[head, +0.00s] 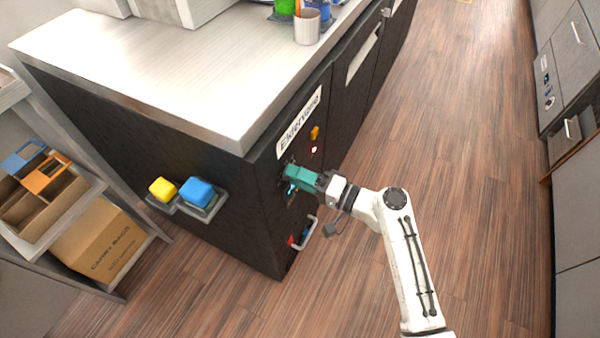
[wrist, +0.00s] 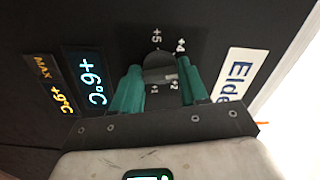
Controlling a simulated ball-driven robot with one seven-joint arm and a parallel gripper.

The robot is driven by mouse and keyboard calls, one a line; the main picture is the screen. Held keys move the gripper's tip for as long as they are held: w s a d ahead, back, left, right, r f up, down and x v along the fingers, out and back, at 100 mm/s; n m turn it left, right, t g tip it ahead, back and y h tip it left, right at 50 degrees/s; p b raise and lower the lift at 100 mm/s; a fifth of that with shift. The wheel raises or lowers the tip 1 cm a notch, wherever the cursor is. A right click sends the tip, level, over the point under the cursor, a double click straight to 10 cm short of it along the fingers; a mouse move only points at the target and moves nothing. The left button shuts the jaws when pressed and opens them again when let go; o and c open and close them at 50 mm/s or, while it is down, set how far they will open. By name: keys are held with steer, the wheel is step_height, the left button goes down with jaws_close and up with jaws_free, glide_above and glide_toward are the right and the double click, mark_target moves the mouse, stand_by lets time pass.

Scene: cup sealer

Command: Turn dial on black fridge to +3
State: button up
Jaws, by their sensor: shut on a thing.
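The black fridge (head: 235,225) stands under the pale counter. Its dial (wrist: 160,64) is a dark round knob in the wrist view, with the marks +5, +4, +2 and +1 visible around it. The +3 mark and where the dial points cannot be made out. My gripper (wrist: 160,76) has its teal fingers on either side of the dial, shut on it. In the head view my gripper (head: 292,176) is at the fridge's front panel and hides the dial. A lit display (wrist: 90,78) beside the dial reads about +6°C.
A yellow block (head: 162,189) and a blue block (head: 197,192) sit on holders on the fridge's side. A metal handle (head: 304,234) is below my gripper. A cup (head: 307,27) stands on the counter (head: 160,75). The floor to the right is clear.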

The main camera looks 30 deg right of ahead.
steer(key=shift+m+p, duration=0.55)
steer(key=shift+m, duration=0.65)
steer(key=o, duration=1.1)
steer(key=shift+c, duration=0.2)
steer(key=v, duration=1.1)
